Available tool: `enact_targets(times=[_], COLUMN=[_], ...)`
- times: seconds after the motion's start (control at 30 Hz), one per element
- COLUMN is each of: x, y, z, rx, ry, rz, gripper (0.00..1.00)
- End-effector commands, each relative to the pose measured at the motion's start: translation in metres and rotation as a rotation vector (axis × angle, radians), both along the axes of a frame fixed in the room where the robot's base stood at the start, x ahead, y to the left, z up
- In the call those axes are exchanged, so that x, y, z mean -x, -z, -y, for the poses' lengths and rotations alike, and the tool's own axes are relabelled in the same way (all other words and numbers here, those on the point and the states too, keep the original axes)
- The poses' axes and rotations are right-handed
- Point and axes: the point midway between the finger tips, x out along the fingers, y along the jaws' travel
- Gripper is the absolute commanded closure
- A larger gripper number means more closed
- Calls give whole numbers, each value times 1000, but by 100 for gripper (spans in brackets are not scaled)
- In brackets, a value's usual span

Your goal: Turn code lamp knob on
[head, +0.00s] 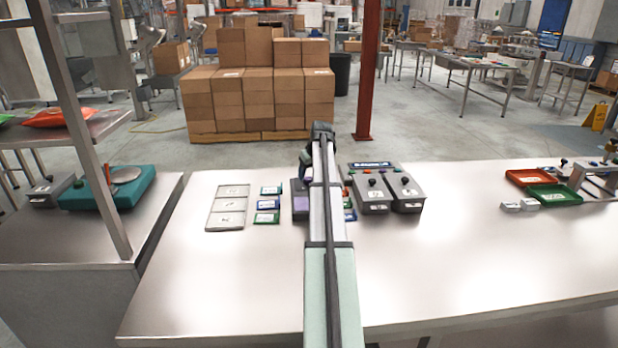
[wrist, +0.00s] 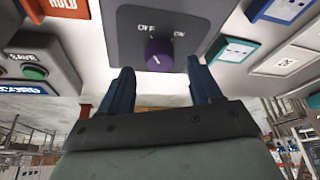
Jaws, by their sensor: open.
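The code lamp knob (wrist: 159,55) is purple and round, on a dark grey panel (wrist: 196,14) marked OFF at its upper left and ON at its upper right. A small pale mark shows on the knob's face; I cannot tell for sure which label it points to. My gripper (wrist: 163,82) is open in the wrist view, with one blue finger to each side just below the knob. Nothing is between the fingers, and they look apart from the knob. In the head view my arm hides most of the panel and the fingertips.
Two grey boxes with black knobs (head: 372,196) (head: 404,190) stand just right of my arm. Blue and green cards (head: 267,204) and a pale three-part tray (head: 228,207) lie to the left. A green tray (head: 555,196) lies far right. The table's middle right is clear.

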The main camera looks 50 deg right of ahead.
Motion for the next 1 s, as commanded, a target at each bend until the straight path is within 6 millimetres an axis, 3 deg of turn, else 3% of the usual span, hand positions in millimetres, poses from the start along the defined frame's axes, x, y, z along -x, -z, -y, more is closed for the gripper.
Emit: enact_targets(times=[0.23, 0.63, 1.0], x=[-8, -10, -10], y=[22, 26, 25], z=[4, 4, 4], rx=[0, 0, 0], ry=[0, 0, 0], rz=[0, 0, 0], gripper=[36, 36, 72])
